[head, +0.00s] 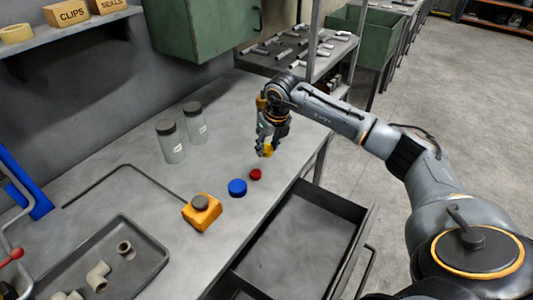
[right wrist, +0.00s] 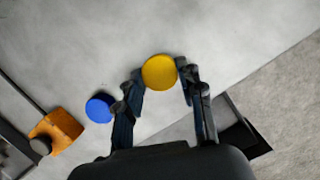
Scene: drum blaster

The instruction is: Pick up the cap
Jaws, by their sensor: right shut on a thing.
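A yellow cap (head: 266,151) is held between the fingertips of my right gripper (head: 268,145), above the bench near its front edge. In the right wrist view the yellow cap (right wrist: 160,72) sits round and flat between the tips of my right gripper (right wrist: 162,80). A blue cap (head: 237,187) and a smaller red cap (head: 255,174) lie on the bench below and to the left of the gripper. The blue cap also shows in the right wrist view (right wrist: 99,108); the red cap is not visible there. My left gripper is not in view.
An orange container with a dark cap (head: 202,213) stands left of the blue cap. Two clear jars with dark lids (head: 171,142) stand farther back. A tray (head: 152,262) holds pipe fittings. An open drawer (head: 310,240) juts out below the bench front.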

